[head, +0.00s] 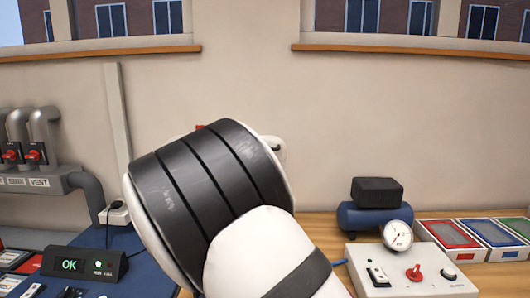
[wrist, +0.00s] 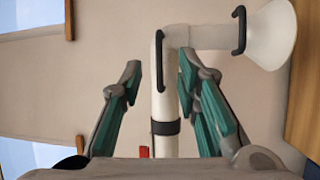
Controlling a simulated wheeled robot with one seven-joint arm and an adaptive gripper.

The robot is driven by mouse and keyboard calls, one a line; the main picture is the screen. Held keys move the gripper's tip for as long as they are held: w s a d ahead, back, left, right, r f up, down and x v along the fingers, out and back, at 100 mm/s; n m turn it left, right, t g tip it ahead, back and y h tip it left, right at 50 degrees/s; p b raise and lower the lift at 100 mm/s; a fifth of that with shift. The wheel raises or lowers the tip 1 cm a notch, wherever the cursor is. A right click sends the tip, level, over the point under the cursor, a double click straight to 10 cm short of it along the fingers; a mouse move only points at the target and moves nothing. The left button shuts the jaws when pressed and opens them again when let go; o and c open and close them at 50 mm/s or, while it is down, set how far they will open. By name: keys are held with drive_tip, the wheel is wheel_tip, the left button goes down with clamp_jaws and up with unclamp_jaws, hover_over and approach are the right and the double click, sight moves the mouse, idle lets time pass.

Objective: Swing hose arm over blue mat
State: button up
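The hose arm (wrist: 165,110) shows in the wrist view as a white pipe with dark clamps, an elbow and a flared white hood (wrist: 268,35) at upper right. My gripper (wrist: 160,76) is open, with its teal-padded fingers on either side of the pipe. A gap shows on the left; the right fingertip looks close to the pipe, and I cannot tell if it touches. In the head view my arm hides most of the hose arm; a pale piece (head: 277,149) shows behind it. The blue mat (head: 128,240) lies at lower left, partly hidden by my arm.
A black box with an OK display (head: 85,265) stands on the mat. Grey pipes with red valves (head: 34,152) are at left. A gauge panel (head: 410,270), a blue compressor (head: 375,218) and coloured trays (head: 450,238) stand at right on the wooden bench.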

drive_tip(key=shift+n+t+y, duration=0.4)
drive_tip(key=shift+t+y, duration=0.1)
drive_tip(key=x, duration=0.4)
drive_tip(key=a+x, duration=0.1)
drive_tip(key=x, duration=0.3)
drive_tip(key=w+a+x, duration=0.1)
drive_tip(key=x, duration=0.4)
drive_tip(key=shift+a, duration=0.2)
drive_tip(key=shift+s, duration=0.1)
clamp_jaws()
